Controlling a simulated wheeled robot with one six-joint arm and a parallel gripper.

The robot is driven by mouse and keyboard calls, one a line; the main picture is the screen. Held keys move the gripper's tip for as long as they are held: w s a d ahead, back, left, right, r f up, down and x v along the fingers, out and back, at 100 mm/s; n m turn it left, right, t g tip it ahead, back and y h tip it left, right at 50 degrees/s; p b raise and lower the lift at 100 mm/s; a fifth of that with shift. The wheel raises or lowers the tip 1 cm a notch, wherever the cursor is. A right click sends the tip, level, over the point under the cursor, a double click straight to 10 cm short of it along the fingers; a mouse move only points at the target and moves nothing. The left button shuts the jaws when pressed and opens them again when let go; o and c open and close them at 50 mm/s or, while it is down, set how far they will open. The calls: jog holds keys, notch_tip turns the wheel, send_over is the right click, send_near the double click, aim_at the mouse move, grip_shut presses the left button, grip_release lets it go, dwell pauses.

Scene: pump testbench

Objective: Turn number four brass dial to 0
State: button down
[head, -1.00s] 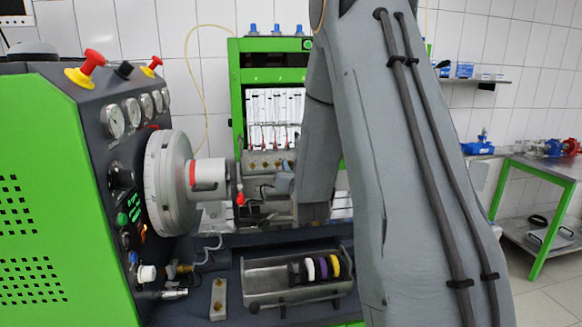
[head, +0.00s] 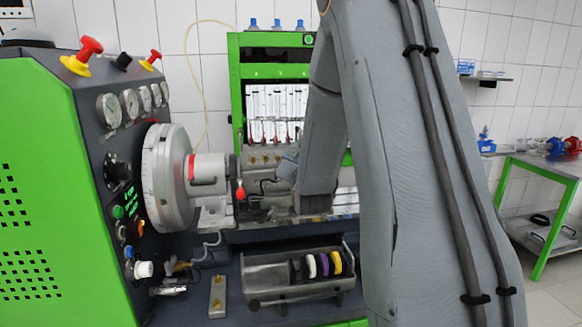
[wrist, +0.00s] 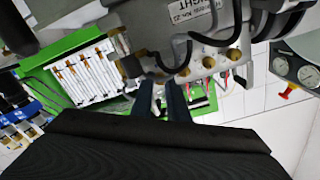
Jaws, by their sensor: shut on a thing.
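The grey block (head: 262,170) with a row of small brass dials stands in front of the green rack. In the head view a few brass dials (head: 265,159) show at its left, and my gripper (head: 286,168) covers its right end. In the wrist view three brass dials (wrist: 209,62) show to the right of my gripper (wrist: 161,80). Its two dark fingers reach to the block's edge and are shut on what appears to be the end dial, number four. That dial is hidden by the fingers and a hose, so its setting cannot be read.
Black hoses (wrist: 188,45) cross close to the fingers in the wrist view. A large grey round chuck (head: 168,178) and a red-tipped lever (head: 240,192) are left of the block. A metal tray (head: 285,288) with coloured rings lies below.

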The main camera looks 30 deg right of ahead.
jog(key=m+b, duration=0.6)
jog(key=m, duration=0.7)
jog(key=shift+m+b, duration=0.3)
jog(key=shift+b, duration=0.1)
dwell(0.4)
jog(key=c, duration=2)
grip_release()
jog(key=b+v, duration=0.1)
jog(key=v, duration=0.7)
jog(key=shift+d+b, duration=0.15)
jog(key=shift+b, duration=0.25)
